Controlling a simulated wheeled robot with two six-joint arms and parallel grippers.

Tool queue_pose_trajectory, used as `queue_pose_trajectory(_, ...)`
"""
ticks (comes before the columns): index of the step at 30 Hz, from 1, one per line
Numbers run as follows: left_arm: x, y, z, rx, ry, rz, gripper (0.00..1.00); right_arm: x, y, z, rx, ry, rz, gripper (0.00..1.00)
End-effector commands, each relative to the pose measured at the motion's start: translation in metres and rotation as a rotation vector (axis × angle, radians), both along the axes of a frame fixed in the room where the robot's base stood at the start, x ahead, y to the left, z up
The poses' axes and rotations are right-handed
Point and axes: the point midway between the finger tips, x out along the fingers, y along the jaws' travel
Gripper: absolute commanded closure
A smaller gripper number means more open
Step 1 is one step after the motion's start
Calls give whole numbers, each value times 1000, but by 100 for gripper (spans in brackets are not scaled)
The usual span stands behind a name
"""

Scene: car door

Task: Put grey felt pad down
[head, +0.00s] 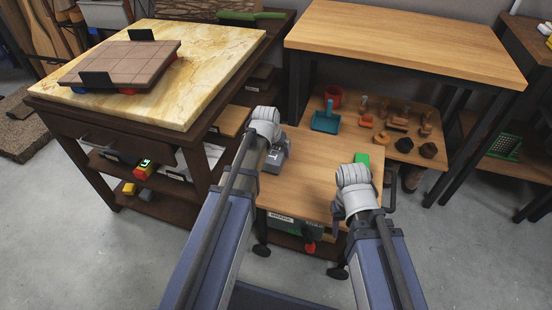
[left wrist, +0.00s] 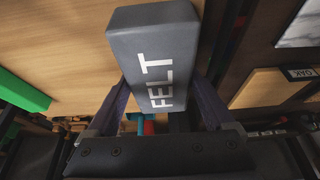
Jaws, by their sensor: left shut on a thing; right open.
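The grey felt pad (head: 275,160) is a dark grey block with FELT in white letters. My left gripper (head: 271,149) is shut on it, near the left edge of the low wooden table (head: 316,148). In the left wrist view the felt pad (left wrist: 152,55) sits between the two fingers, its far end over bare wood. I cannot tell whether it touches the tabletop. My right gripper (head: 340,222) is open near the table's front right corner, with nothing seen in it.
Several small wooden pieces are at the back right. A marble-topped bench (head: 205,70) stands left. The table's middle is clear.

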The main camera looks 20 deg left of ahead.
Motion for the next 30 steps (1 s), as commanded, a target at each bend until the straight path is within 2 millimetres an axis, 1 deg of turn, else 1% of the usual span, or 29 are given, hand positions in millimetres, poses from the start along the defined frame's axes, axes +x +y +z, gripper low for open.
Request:
queue_pose_trajectory(1,0,0,-13,0,0,0,57,0,0,-12,0,0,-1,50)
queue_pose_trajectory(3,0,0,-22,0,0,0,57,0,0,-22,0,0,-3,50)
queue_pose_trajectory(6,0,0,-30,0,0,0,57,0,0,-30,0,-1,-6,50)
queue_pose_trajectory(14,0,0,-28,0,0,0,57,0,0,-28,0,-1,-7,50)
queue_pose_trajectory(19,0,0,-33,0,0,0,57,0,0,-33,0,-1,-8,50)
queue_pose_trajectory(20,0,0,-31,0,0,0,10,0,0,-31,0,-1,-8,50)
queue_pose_trajectory(22,0,0,-31,0,0,0,2,0,0,-31,0,-1,-8,50)
queue_pose_trajectory(23,0,0,-31,0,0,0,0,0,0,-31,0,-1,-8,50)
queue_pose_trajectory(30,0,0,-30,0,0,0,0,0,0,-30,0,-1,-7,50)
